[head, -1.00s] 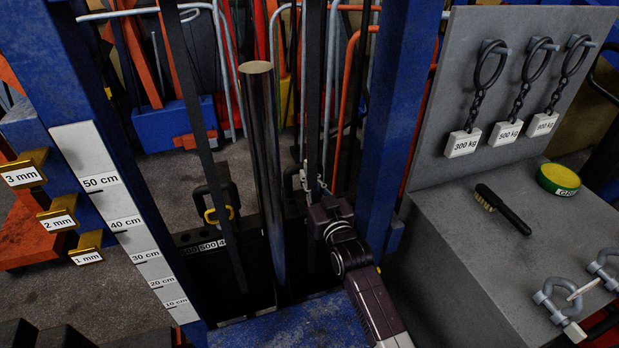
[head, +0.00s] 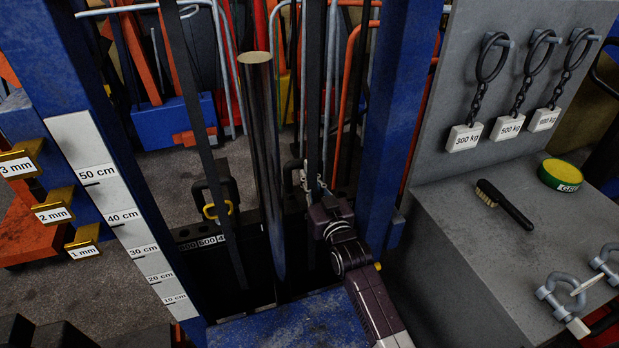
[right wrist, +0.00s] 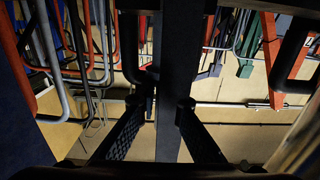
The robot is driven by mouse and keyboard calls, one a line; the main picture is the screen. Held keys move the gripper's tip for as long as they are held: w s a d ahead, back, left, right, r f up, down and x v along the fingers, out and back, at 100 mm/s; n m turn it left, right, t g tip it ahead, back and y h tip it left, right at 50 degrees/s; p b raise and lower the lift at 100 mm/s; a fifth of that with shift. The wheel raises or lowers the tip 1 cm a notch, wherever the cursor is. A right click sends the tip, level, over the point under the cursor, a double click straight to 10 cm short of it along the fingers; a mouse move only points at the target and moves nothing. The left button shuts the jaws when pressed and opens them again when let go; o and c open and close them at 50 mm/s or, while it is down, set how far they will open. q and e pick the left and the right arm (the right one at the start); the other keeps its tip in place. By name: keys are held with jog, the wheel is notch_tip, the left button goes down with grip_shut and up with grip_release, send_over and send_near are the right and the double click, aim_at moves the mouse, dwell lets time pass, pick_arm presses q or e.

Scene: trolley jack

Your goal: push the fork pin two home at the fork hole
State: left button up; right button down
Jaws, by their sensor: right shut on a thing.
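My right gripper (head: 308,184) reaches in from the lower right to the dark fork upright on the right. Its fingers also show in the right wrist view (right wrist: 160,110), on both sides of a dark vertical bar (right wrist: 168,60). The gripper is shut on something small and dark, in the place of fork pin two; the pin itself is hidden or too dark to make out. A small chain (head: 322,186) hangs beside the fingertips. The fork hole is hidden by the gripper. A yellow ring (head: 217,210) shows on the left fork upright. My left gripper is not in view.
A steel column (head: 263,150) stands between the two fork uprights. Blue mast posts (head: 395,110) rise on both sides. A grey bench (head: 470,240) at right carries a brush (head: 505,205), a green tin (head: 562,174) and shackles (head: 558,300). Brass gauge blocks (head: 52,212) are at left.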

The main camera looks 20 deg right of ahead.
jog(key=shift+f+b, duration=1.8)
jog(key=shift+f, duration=0.8)
jog(key=c, duration=2)
grip_release()
jog(key=shift+s+f, duration=0.1)
jog(key=shift+s, duration=0.2)
jog(key=s, duration=1.1)
jog(key=shift+s+d, duration=0.2)
jog(key=shift+s, duration=0.05)
